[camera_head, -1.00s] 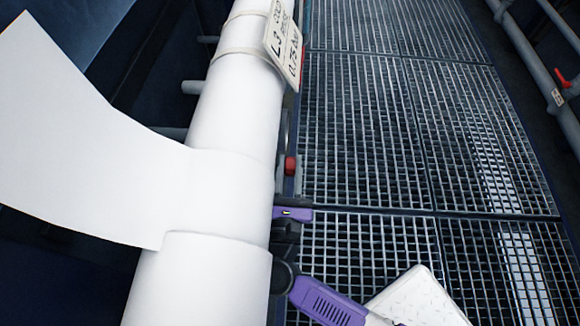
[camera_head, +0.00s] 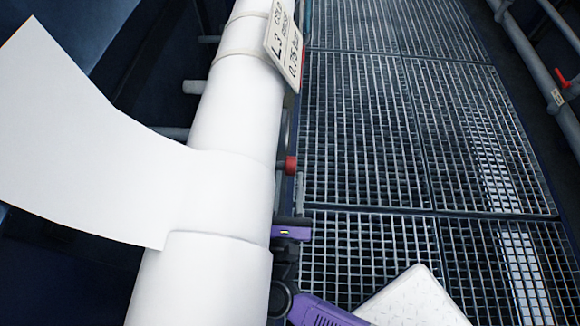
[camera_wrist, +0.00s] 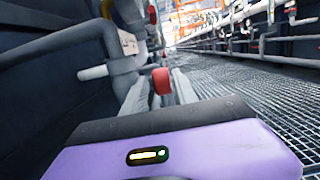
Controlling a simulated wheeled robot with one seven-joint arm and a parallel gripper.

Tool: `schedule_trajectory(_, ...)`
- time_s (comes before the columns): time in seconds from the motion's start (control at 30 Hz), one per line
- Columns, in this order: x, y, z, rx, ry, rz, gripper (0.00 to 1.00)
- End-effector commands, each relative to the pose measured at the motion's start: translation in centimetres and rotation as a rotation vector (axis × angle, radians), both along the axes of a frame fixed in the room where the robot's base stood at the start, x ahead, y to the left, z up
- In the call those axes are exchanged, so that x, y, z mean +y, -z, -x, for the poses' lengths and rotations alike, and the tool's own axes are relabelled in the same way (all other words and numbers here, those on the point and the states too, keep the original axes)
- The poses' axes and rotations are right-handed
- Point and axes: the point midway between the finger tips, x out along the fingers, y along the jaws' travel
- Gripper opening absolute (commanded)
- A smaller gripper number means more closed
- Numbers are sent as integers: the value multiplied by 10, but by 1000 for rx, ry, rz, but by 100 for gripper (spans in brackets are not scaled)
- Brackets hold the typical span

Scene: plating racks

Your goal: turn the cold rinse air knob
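A red knob (camera_head: 290,165) sticks out on the right side of the thick white pipe in the head view. It also shows in the wrist view (camera_wrist: 162,81), just ahead of my gripper (camera_wrist: 160,92). My gripper is open, with one grey finger on each side of the line to the knob and a gap between them. The knob appears at or just beyond the fingertips; I cannot tell whether they touch it. In the head view my gripper (camera_head: 295,192) is below the knob, partly hidden by the white pipe. No turn of the knob is visible.
A tag (camera_head: 284,45) reading "L3" and "0.75 bar" hangs on the white pipe (camera_head: 235,120). A second red part (camera_wrist: 152,14) shows farther along in the wrist view. Grated walkway (camera_head: 370,120) lies open to the right. Pipes with a red handle (camera_head: 561,76) run at far right.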

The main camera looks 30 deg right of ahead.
Motion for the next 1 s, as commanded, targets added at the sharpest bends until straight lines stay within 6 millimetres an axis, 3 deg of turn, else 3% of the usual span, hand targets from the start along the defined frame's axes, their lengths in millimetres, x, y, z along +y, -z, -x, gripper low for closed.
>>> schedule_trajectory(0.1,10,3,15,1,0,1,35)
schedule_trajectory(0.33,20,6,28,0,0,1,35)
schedule_trajectory(0.7,20,4,29,5,2,-3,35)
schedule_trajectory(1.0,7,-22,23,160,30,-112,35)
